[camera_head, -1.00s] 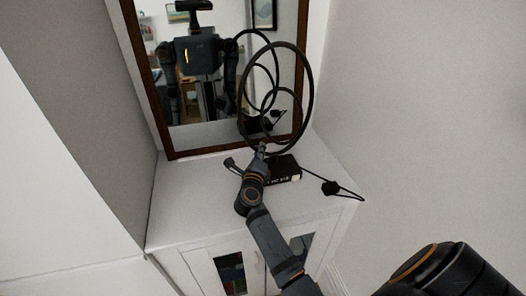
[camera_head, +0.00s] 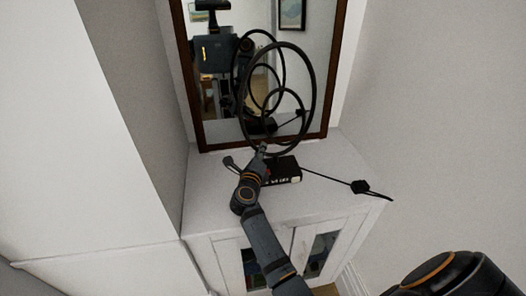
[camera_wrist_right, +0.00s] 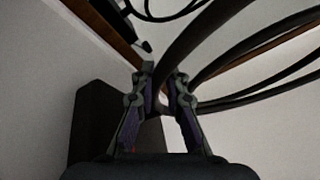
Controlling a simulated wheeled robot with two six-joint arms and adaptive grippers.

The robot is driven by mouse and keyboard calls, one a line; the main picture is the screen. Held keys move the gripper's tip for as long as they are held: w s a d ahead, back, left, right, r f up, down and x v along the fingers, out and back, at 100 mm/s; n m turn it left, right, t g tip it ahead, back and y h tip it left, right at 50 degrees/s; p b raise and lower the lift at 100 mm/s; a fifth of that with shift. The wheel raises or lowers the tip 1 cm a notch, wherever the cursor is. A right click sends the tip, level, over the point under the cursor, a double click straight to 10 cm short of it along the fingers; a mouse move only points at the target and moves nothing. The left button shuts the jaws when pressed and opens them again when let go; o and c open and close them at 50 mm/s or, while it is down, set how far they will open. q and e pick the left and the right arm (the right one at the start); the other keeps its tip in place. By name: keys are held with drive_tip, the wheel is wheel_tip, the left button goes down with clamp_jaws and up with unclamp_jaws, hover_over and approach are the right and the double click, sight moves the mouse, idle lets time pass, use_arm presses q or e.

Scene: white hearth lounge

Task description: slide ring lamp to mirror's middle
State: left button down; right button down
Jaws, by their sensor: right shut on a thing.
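The ring lamp (camera_head: 313,100) is a thin black hoop on a low black base (camera_head: 288,171) with white lettering, standing on the white cabinet before the mirror. The dark-wood-framed mirror (camera_head: 187,75) stands upright behind it and shows its reflection. The hoop's lower end lies close to the middle of the mirror's bottom edge. My right gripper (camera_head: 262,150) is shut on the lamp at the foot of its hoop. The right wrist view shows a black tube between the fingertips (camera_wrist_right: 160,88). My left gripper is out of view, except for any reflection.
A white wall (camera_head: 440,110) is at right and a white panel (camera_head: 80,150) at left. The cabinet top's left part is mostly clear.

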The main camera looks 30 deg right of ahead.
drive_tip(key=shift+a, duration=0.2)
drive_tip(key=c, duration=1.3)
unclamp_jaws()
drive_tip(key=shift+w, duration=0.1)
